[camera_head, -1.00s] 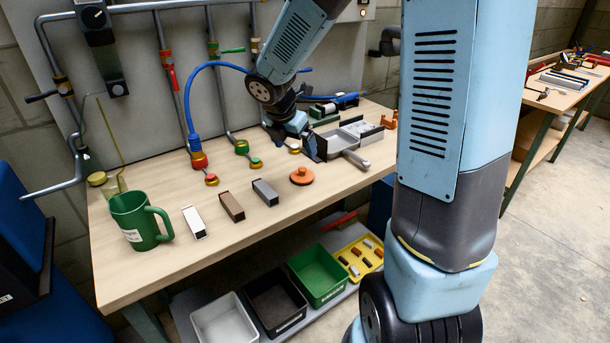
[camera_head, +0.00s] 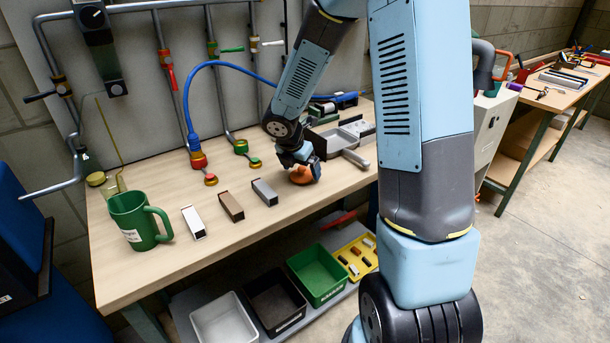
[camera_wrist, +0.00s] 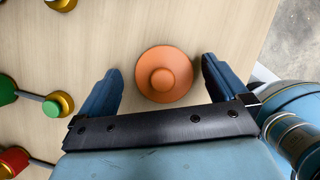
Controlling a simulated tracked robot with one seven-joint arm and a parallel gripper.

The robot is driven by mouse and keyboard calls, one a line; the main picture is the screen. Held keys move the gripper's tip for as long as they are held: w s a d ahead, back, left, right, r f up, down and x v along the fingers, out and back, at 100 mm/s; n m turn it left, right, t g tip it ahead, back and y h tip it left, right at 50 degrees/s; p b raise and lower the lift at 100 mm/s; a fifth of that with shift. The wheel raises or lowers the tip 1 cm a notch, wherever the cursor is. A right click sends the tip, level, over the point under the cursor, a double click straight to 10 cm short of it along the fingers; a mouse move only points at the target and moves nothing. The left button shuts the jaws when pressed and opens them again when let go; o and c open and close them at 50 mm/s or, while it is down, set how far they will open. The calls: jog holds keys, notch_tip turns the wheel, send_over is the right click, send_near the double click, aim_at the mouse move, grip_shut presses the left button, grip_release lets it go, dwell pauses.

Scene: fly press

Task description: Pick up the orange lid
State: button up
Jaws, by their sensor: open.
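The orange lid (camera_head: 301,176) is a round disc with a knob in its middle, lying flat on the wooden table (camera_head: 180,255). In the wrist view the lid (camera_wrist: 164,74) shows whole, between and slightly beyond my two blue fingers. My gripper (camera_wrist: 161,85) is open and empty, with a gap between the lid and each finger. In the head view my gripper (camera_head: 303,166) is right at the lid and partly covers it. How high the fingertips are above the table is hard to tell.
Three small blocks, white (camera_head: 194,222), brown (camera_head: 231,206) and grey (camera_head: 264,192), lie to the left, with a green mug (camera_head: 135,222). Valves and a blue hose (camera_head: 190,95) are at the back.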

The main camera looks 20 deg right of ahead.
jog(key=shift+w+d+f, duration=0.1)
jog(key=shift+w+f, duration=0.05)
jog(key=shift+f, duration=0.3)
jog(key=shift+c, duration=0.5)
jog(key=c, duration=0.9)
